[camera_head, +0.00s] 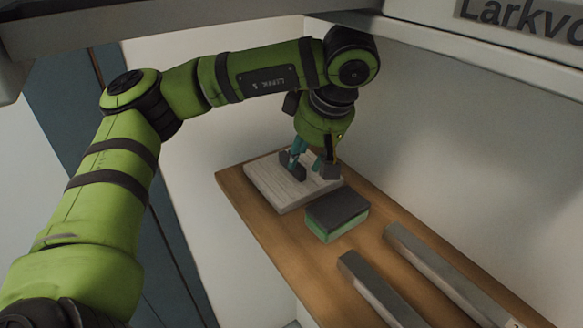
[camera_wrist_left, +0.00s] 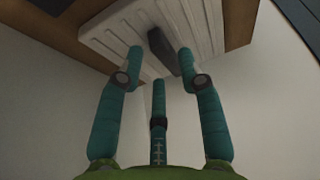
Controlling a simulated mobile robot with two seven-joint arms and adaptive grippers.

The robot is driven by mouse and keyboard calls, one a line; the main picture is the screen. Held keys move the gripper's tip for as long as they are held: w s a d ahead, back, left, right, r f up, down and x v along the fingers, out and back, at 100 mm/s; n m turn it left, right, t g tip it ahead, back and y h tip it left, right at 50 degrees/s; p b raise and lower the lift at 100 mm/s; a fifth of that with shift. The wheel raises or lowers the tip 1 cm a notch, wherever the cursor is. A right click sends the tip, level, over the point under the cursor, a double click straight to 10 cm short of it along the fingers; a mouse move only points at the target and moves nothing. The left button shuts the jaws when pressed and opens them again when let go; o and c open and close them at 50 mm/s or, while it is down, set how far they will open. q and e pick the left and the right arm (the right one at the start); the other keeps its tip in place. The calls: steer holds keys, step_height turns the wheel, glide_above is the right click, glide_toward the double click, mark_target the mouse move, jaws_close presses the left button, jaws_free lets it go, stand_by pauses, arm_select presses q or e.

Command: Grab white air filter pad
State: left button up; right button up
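The white air filter pad (camera_head: 282,193) is a flat, ribbed slab lying at the far end of a wooden shelf. It also shows at the top of the left wrist view (camera_wrist_left: 104,36). My left gripper (camera_head: 310,168) is over the pad, pointing down, with its teal fingers spread apart. In the left wrist view its fingertips (camera_wrist_left: 161,56) reach close to the pad's ribbed face. A dark grey block (camera_wrist_left: 164,50) shows between them against the pad. I cannot tell whether the fingers touch the pad or block. My right gripper is not in view.
A green block with a dark top (camera_head: 337,216) sits just in front of the pad on the wooden shelf (camera_head: 268,232). Two long grey bars (camera_head: 378,290) lie further toward the front right. A pale wall (camera_head: 430,150) runs along the shelf's right side.

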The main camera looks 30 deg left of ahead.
mark_target(289, 155)
arm_select(q)
steer(key=shift+w+a, duration=0.4)
steer(key=shift+a, duration=0.05)
steer(key=shift+w+a+r+p, duration=0.15)
steer(key=shift+w+a+p, duration=0.05)
steer(key=shift+a+p, duration=0.3)
steer(key=shift+w+a+r+p, duration=0.1)
steer(key=shift+w+a+p, duration=0.1)
steer(key=shift+a+p, duration=0.3)
steer(key=a+f+p, duration=0.1)
steer(key=a+f, duration=0.1)
steer(key=shift+w+f+p, duration=0.3)
steer(key=shift+f+p, duration=0.1)
steer(key=shift+f, duration=0.25)
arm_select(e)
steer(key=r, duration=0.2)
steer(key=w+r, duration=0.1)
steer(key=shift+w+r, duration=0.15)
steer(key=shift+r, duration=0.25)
arm_select(q)
jaws_close()
